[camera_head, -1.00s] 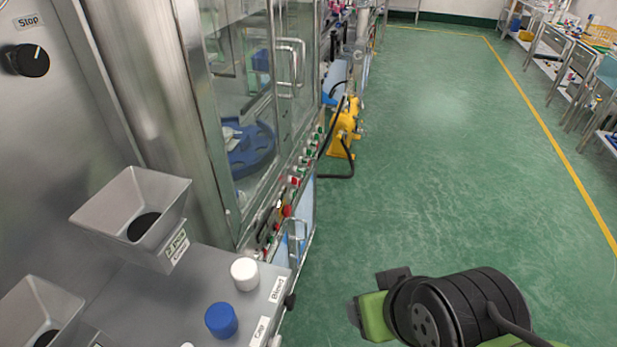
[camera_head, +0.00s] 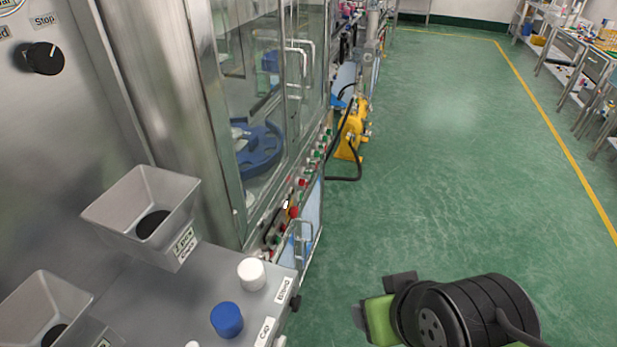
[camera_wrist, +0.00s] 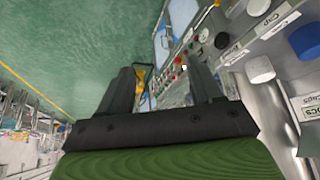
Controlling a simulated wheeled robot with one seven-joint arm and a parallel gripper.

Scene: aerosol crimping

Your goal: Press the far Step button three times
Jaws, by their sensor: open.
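A row of small red, green and white buttons (camera_head: 301,183) runs along the front edge of the glass-doored machine in the head view, and these buttons also show in the wrist view (camera_wrist: 179,72). Their labels are too small to read, so I cannot tell which is the far Step button. My gripper (camera_wrist: 162,76) is open and empty in the wrist view, with the button row beyond it, between its two dark fingers. In the head view my arm's end is at lower right, over the floor, apart from the machine and its buttons; the fingertips are not clear there.
The near console holds a white cap (camera_head: 251,274), a blue cap (camera_head: 227,320) and grey hoppers (camera_head: 140,215). A black knob (camera_head: 45,58) is near a Stop label. A yellow device (camera_head: 352,130) stands on the floor beside the machine. The green floor (camera_head: 450,190) is clear.

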